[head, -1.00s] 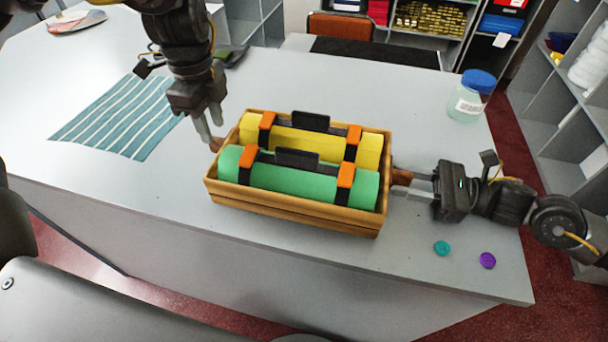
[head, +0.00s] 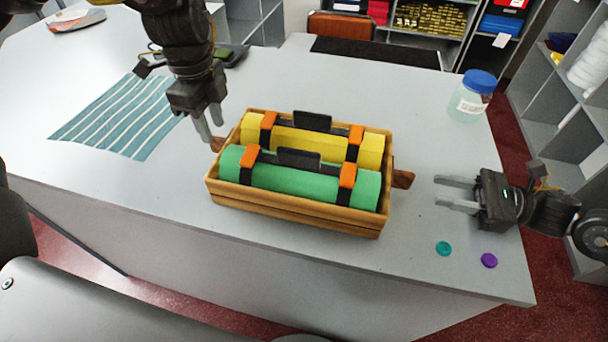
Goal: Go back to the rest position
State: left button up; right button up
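My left gripper (head: 211,138) points down at the left end of the wooden crate (head: 290,218), close to its left handle (head: 217,144). Its two fingers show a small gap; I cannot tell whether they still touch the handle. My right gripper (head: 438,192) is open and empty, to the right of the crate and clear of its right handle (head: 403,179). The crate sits on the counter and holds a yellow roll (head: 290,142) behind a green roll (head: 300,182), each with a black carrier and orange clips.
A striped teal cloth (head: 120,115) lies at the left of the grey counter (head: 340,275). A blue-lidded jar (head: 469,98) stands at the back right. Shelves (head: 560,110) stand beyond the right edge.

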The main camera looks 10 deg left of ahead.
pick_arm(q)
jog(key=shift+d, duration=0.1)
pick_arm(e)
jog(key=shift+d+f, duration=0.15)
jog(key=shift+f, duration=0.1)
